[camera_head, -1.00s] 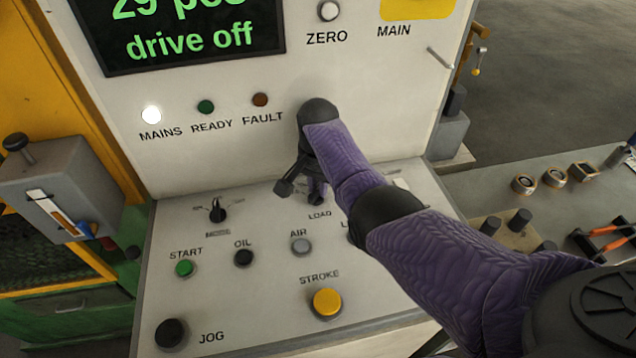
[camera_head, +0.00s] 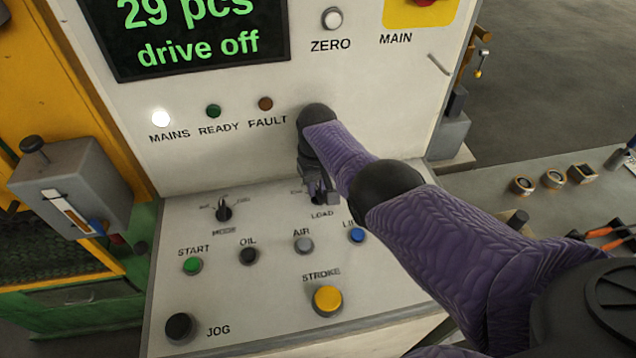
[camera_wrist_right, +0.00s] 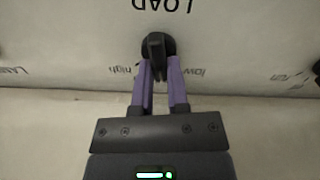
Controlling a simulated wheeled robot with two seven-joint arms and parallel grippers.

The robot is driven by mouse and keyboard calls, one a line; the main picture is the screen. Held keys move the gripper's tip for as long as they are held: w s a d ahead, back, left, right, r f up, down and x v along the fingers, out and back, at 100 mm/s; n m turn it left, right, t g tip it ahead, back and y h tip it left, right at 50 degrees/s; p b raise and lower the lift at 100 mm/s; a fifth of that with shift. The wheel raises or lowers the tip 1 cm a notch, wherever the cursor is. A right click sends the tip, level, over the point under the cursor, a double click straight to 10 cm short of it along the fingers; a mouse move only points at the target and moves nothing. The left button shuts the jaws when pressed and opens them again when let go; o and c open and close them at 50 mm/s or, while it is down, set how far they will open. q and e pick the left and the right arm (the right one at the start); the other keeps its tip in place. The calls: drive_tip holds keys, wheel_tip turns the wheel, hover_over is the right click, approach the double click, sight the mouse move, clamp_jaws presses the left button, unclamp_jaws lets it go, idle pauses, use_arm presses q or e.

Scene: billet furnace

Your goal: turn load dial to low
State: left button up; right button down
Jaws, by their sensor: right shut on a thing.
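The load dial (camera_wrist_right: 157,45) is a black knob on the sloped panel, above the LOAD label in the head view. In the right wrist view it sits between the words "high" and "low", its grip bar standing roughly upright in the picture. My right gripper (camera_wrist_right: 159,72) has its two purple fingers shut on the dial's bar, one on each side. In the head view the right gripper (camera_head: 319,192) reaches down onto the dial and hides most of it. Which setting the dial points to cannot be told. My left gripper is not in view.
The mode dial (camera_head: 224,212) is left of the load dial. The start (camera_head: 193,265), oil (camera_head: 249,255), air (camera_head: 303,245) and blue (camera_head: 357,235) buttons sit in a row below, with the yellow stroke button (camera_head: 327,299) nearer. The screen (camera_head: 190,30) reads "drive off".

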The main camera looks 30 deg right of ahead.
drive_tip(key=n, duration=0.5)
drive_tip(key=shift+a+n, duration=0.2)
drive_tip(key=shift+n, duration=0.1)
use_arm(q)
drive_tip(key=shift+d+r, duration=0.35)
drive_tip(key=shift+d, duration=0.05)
use_arm(e)
drive_tip(key=shift+n, duration=0.5)
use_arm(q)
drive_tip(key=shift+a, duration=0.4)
use_arm(e)
drive_tip(key=c, duration=0.8)
unclamp_jaws()
drive_tip(key=shift+o, duration=0.9)
use_arm(q)
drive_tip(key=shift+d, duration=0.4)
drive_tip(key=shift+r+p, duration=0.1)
drive_tip(key=shift+p, duration=0.25)
use_arm(e)
drive_tip(key=shift+r, duration=0.15)
